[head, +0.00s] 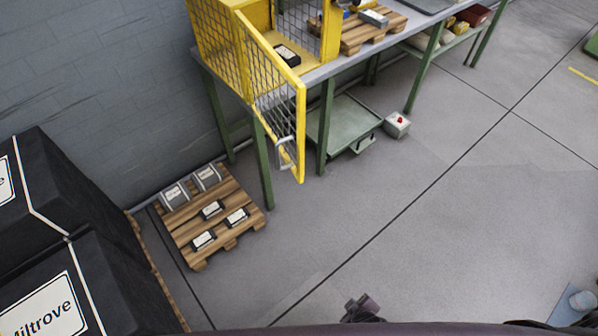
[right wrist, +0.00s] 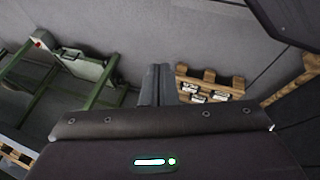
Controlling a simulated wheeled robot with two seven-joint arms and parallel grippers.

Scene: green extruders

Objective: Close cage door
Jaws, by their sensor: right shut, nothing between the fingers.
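The cage door (head: 302,110), a yellow frame with wire mesh, stands swung open from the yellow cage (head: 331,35) in the head view. It juts out past the bench's front edge, and a grey handle (head: 287,153) sits near its lower free end. The cage's opening shows a black box (head: 287,54) inside. A dark gripper, apparently my right one (head: 362,305), shows at the bottom edge, well apart from the door. In the right wrist view my right gripper (right wrist: 155,85) is shut and empty, above the floor. My left gripper is not in view.
The green-legged bench (head: 375,52) carries the cage and a wooden pallet (head: 368,38). A pallet with several small boxes (head: 246,222) lies on the floor at left, near large black-wrapped loads (head: 85,250). A grey box with a red button (head: 397,125) stands by the bench. The central floor is clear.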

